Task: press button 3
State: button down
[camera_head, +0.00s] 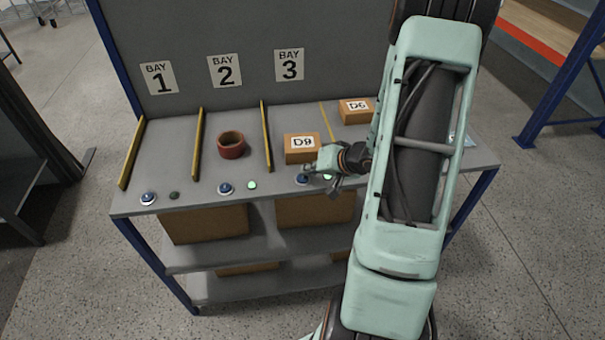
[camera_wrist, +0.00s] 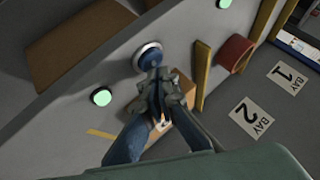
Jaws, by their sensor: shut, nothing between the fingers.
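Button 3 is a round blue button (camera_head: 302,179) with a pale rim on the front edge of the shelf, below the BAY 3 sign (camera_head: 289,65). It also shows in the wrist view (camera_wrist: 148,55), just beyond my fingertips. A lit green lamp (camera_head: 327,177) sits right of it in the head view and shows left of it in the wrist view (camera_wrist: 102,96). My gripper (camera_head: 318,169) is shut and empty, beside and over the button. In the wrist view its fingertips (camera_wrist: 157,82) overlap the button's near edge; I cannot tell whether they touch it.
Box D9 (camera_head: 302,148) stands close behind the button, box D6 (camera_head: 355,111) farther back. A red-brown ring (camera_head: 231,145) lies in bay 2. Yellow dividers (camera_head: 266,135) separate the bays. Buttons 1 (camera_head: 148,198) and 2 (camera_head: 226,188) are to the left; lamp 2 (camera_head: 252,185) is green, lamp 1 (camera_head: 174,195) dark.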

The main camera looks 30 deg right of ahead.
notch_tip(320, 180, up, 6)
jog(key=p, duration=0.7)
jog(key=shift+p, duration=0.3)
